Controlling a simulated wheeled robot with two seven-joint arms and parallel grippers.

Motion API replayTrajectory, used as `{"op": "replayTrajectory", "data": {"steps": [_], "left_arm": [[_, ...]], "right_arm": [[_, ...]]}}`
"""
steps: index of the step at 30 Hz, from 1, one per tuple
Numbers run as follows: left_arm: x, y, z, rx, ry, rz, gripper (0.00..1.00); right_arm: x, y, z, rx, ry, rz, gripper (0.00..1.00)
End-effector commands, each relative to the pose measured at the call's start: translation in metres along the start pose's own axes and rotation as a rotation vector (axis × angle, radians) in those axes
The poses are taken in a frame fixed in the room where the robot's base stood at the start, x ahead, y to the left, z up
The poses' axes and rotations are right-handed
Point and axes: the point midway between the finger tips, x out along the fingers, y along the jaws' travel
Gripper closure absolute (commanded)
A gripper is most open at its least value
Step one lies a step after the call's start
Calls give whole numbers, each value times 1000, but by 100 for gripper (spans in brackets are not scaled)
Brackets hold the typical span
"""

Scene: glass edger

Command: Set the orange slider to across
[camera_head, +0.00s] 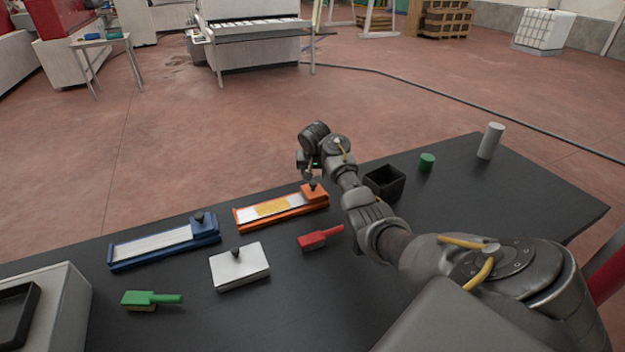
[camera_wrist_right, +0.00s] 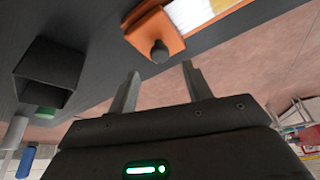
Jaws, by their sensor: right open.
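The orange slider (camera_head: 314,193) is a block with a dark knob at the right end of its orange-framed track (camera_head: 281,206), which has a white and yellow strip to the left of the block. In the right wrist view the orange slider (camera_wrist_right: 154,33) and its dark knob (camera_wrist_right: 160,51) lie just beyond the fingertips. My right gripper (camera_head: 312,176) is at the right end of the track, close to the knob. In the right wrist view its two fingers (camera_wrist_right: 160,82) are apart with nothing between them. My left gripper is not in view.
A blue slider track (camera_head: 165,243) lies to the left. A white block with a knob (camera_head: 239,268), a red brush (camera_head: 320,237) and a green brush (camera_head: 151,299) lie in front. A black open box (camera_head: 385,183), a green cylinder (camera_head: 427,161) and a grey cylinder (camera_head: 490,141) stand right.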

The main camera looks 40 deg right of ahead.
Motion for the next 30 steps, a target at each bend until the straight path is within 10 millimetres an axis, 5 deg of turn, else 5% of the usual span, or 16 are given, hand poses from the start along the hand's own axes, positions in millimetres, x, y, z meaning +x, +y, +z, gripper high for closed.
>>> {"op": "replayTrajectory", "data": {"steps": [9,24,30], "left_arm": [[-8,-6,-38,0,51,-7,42],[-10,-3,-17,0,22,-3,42],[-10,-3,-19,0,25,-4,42]], "right_arm": [[46,0,-1,0,-1,0,50],[59,1,0,0,1,1,50],[59,1,0,0,1,1,75]]}}
